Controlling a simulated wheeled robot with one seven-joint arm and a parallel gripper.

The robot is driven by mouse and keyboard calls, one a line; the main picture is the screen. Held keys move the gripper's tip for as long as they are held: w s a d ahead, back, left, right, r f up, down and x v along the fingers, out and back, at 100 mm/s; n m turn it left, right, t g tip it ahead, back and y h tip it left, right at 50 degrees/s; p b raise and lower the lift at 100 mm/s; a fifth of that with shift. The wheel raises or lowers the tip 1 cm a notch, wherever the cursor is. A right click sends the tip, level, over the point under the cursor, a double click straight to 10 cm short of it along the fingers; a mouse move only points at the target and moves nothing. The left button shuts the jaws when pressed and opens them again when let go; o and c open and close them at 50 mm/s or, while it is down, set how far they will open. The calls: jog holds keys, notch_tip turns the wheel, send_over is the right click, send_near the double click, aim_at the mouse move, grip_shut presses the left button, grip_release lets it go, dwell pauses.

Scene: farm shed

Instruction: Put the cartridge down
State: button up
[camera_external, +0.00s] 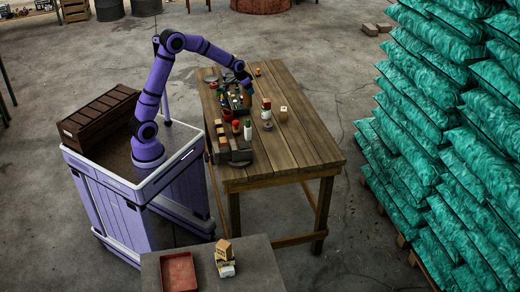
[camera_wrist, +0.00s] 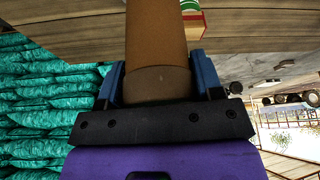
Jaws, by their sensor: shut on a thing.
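In the wrist view a brown cylinder, which looks like the cartridge (camera_wrist: 157,40), stands lengthwise between the two blue fingers of my gripper (camera_wrist: 160,76). The fingers press on its sides near its paler end. Its far end runs out of the top of the picture. In the external view my gripper (camera_external: 245,82) is over the far left part of the wooden table (camera_external: 305,145), above a cluster of small things. The cartridge is too small to make out there, and I cannot tell whether it touches anything.
A red-and-white container (camera_external: 266,107) and a pale block (camera_external: 283,114) stand right of the cluster. A dark grey box (camera_external: 238,156) is at the near left edge. The table's right side is clear. Green sacks (camera_external: 440,130) are stacked beyond.

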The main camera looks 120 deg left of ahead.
jog(key=shift+s+a, duration=0.25)
jog(key=shift+s, duration=0.2)
jog(key=shift+s+a, duration=0.2)
jog(key=shift+s, duration=0.25)
notch_tip(320, 180, down, 4)
jog(key=shift+r, duration=0.1)
notch_tip(320, 180, down, 11)
jog(key=shift+w+f, duration=0.1)
jog(key=shift+f, duration=0.15)
jog(key=o, duration=1.1)
jog(key=shift+c, duration=0.2)
jog(key=shift+r, duration=0.1)
jog(key=v, duration=1.2)
